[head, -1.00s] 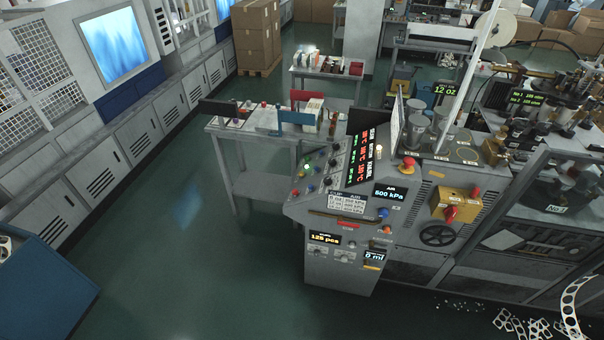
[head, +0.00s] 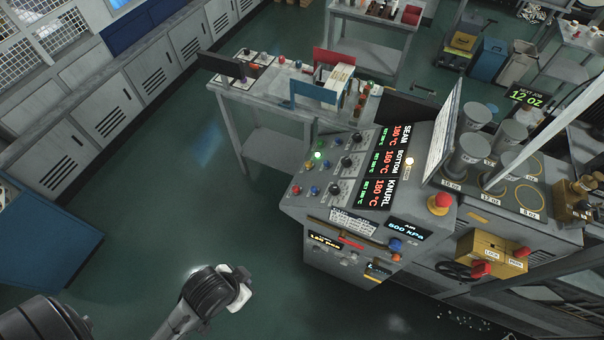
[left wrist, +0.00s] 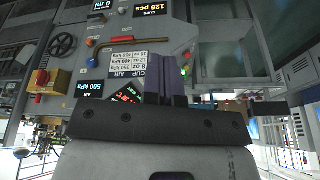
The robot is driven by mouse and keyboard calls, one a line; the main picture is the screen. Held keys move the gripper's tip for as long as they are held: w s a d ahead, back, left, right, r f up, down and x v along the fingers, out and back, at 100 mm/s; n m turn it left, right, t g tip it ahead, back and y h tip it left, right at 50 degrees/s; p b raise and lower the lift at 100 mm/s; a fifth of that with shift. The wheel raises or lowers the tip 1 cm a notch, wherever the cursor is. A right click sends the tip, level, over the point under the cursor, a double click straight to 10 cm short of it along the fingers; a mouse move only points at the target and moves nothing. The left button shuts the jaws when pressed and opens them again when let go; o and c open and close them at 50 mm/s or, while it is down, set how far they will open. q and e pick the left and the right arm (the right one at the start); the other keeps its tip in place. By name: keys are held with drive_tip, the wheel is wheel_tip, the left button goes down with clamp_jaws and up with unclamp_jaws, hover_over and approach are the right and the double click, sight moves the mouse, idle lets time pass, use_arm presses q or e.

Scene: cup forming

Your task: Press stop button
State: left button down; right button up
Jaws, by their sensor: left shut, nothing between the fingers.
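The grey control console (head: 335,222) stands right of centre in the head view. Its sloped panel carries a red button (head: 297,190) at the left corner, a lit green button (head: 318,155) and several blue buttons and knobs. A red mushroom button (head: 441,202) on a yellow base sits farther right. I cannot read which is labelled stop. My left arm shows at the bottom of the head view, left of the console and apart from it. In the left wrist view my left gripper (left wrist: 171,68) is shut and empty, with the panel behind its fingers. My right gripper is not in view.
A yellow lock box (head: 490,252) with red knobs and grey cup forms (head: 470,155) are right of the panel. A grey bench (head: 265,102) with coloured dividers stands behind the console. The green floor (head: 190,215) to the left is clear.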

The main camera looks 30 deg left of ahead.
use_arm(q)
drive_tip(key=shift+s+f, duration=0.2)
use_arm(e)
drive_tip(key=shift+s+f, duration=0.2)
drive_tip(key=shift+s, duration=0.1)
use_arm(q)
drive_tip(key=w+d+f+n+t+h+b, duration=0.2)
drive_tip(key=w+f+n+h+b, duration=0.3)
drive_tip(key=w+f+b, duration=1.2)
drive_tip(key=w+a+f+n+t+y+b, duration=0.1)
drive_tip(key=w+a+n, duration=0.5)
drive_tip(key=w+a, duration=0.6)
drive_tip(key=w+a+f+n+t+y+b, duration=0.1)
drive_tip(key=w+a+n+t+b, duration=0.2)
drive_tip(key=w+a+n, duration=0.4)
drive_tip(key=w+a+b, duration=0.1)
drive_tip(key=w+a, duration=0.4)
drive_tip(key=shift+w+f+y, duration=0.2)
drive_tip(key=shift+w+y, duration=0.1)
drive_tip(key=shift+y, duration=0.1)
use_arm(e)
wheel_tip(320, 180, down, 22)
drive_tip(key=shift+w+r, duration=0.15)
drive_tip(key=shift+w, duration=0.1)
